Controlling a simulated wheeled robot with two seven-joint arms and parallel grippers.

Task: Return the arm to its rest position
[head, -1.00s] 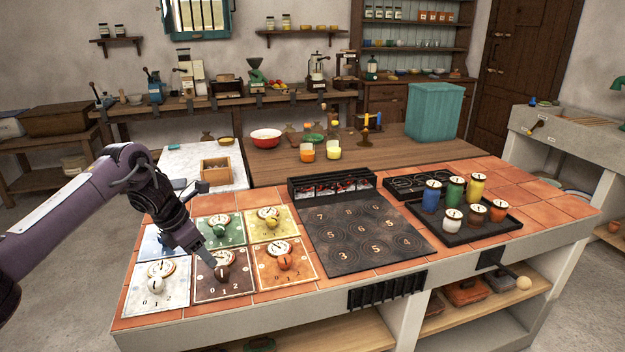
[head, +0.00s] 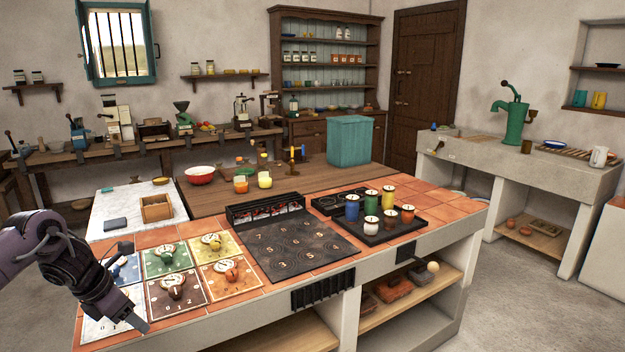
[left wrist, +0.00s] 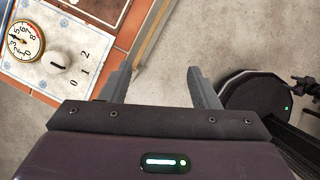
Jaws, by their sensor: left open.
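My left arm comes in from the left in the head view. Its gripper (head: 136,318) is at the front left of the tiled counter, in front of the white panel, which it partly hides. In the left wrist view the gripper (left wrist: 160,88) has its two fingers apart with nothing between them, and bare floor shows beyond them. The white panel (left wrist: 75,40) with its dial and knob lies left of the fingers there. My right gripper is in neither view.
The tiled counter (head: 230,308) holds several coloured dial panels, a dark numbered board (head: 290,250) and a black tray (head: 385,235) of coloured jars. The counter's edge (left wrist: 150,38) runs close beside the left fingers. Floor (left wrist: 215,30) is open beyond it.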

